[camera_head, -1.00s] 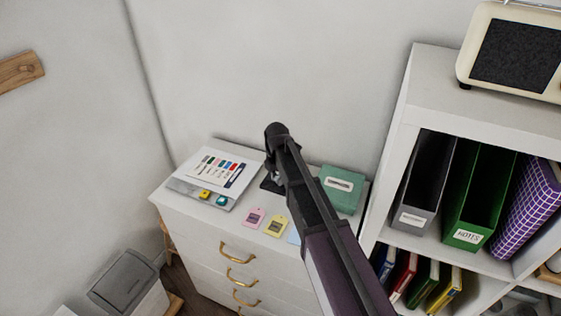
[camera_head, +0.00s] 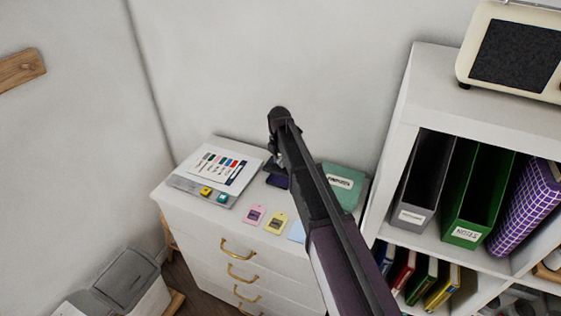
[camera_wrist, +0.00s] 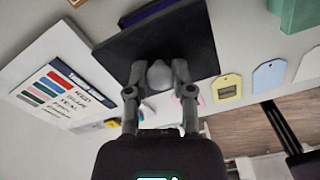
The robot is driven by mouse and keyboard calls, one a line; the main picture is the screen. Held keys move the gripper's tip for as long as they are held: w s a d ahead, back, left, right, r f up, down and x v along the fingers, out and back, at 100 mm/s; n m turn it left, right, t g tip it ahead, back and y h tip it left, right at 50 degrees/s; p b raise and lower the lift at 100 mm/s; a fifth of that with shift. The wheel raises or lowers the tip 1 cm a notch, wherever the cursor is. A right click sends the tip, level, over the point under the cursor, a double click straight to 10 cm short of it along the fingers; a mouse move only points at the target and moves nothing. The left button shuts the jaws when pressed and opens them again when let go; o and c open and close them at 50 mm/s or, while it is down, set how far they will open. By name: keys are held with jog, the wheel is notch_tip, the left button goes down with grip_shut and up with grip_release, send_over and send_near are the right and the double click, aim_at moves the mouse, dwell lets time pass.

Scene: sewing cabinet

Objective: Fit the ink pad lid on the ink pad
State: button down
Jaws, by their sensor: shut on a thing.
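The ink pad lid (camera_wrist: 198,48) is a flat dark plate with a grey rounded knob. In the wrist view my gripper (camera_wrist: 159,76) is shut on this knob, one finger on each side. The ink pad (camera_wrist: 150,9) shows as a dark purple strip beyond the lid's far edge; the lid hides the rest. In the head view the ink pad (camera_head: 277,182) lies on the white cabinet top, just below my gripper (camera_head: 275,161). My arm partly covers that area, and the gap between lid and pad is hard to judge.
A card with coloured bars (camera_head: 222,166) lies on a grey sheet at left, with small yellow and teal blocks. Pink (camera_head: 254,215) and yellow (camera_head: 276,223) tags lie in front. A green box (camera_head: 345,182) stands right; a white shelf (camera_head: 400,160) rises beyond.

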aim_at(280, 179)
jog(key=shift+f+b, duration=0.5)
jog(key=shift+f, duration=0.1)
jog(key=shift+f+b, duration=2.1)
jog(key=shift+f+b, duration=0.75)
dwell(0.7)
jog(key=shift+c, duration=2)
grip_release()
jog(key=shift+r, duration=0.15)
